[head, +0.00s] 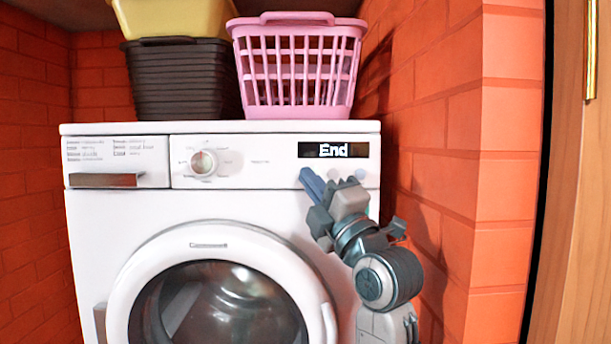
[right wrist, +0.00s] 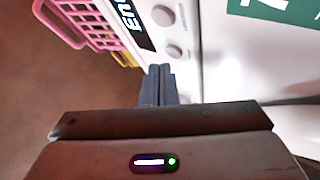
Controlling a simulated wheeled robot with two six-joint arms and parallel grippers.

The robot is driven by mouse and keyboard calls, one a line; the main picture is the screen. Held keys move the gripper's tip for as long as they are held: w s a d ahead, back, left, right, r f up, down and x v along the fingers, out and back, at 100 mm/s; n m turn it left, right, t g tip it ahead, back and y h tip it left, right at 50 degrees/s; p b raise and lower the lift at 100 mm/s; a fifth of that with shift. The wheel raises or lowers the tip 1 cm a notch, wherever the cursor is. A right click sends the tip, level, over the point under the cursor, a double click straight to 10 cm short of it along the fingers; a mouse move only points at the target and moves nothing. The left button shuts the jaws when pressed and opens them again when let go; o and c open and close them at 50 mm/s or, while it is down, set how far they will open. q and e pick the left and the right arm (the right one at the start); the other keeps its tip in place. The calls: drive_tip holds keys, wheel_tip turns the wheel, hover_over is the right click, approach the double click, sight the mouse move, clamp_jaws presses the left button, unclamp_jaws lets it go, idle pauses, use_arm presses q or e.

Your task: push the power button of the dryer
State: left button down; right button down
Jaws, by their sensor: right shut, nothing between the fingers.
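The dryer (head: 240,212) is a white front-loader with a round glass door. Its dark display (head: 310,150) reads "End" and also shows in the right wrist view (right wrist: 141,37). Round buttons sit below the display; a pale one (head: 360,174) shows just right of my gripper. Two show in the right wrist view, an upper one (right wrist: 163,15) and a lower one (right wrist: 174,50). No readable label marks the power button. My right gripper (head: 311,181) is shut and empty, its fingertips (right wrist: 159,70) close to the lower button. I cannot tell whether they touch the panel. My left gripper is out of view.
A dial (head: 203,163) is left on the panel. A brick wall (head: 440,130) stands close on the right, beside my right arm.

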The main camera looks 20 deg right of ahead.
drive_tip(key=shift+w, duration=0.15)
idle(0.4)
drive_tip(key=shift+w+d, duration=0.15)
drive_tip(key=shift+w, duration=0.15)
drive_tip(key=shift+w, duration=0.1)
idle(0.5)
drive_tip(key=shift+s, duration=0.6)
drive_tip(key=s+a, duration=0.2)
drive_tip(key=s, duration=0.3)
drive_tip(key=shift+s, duration=0.35)
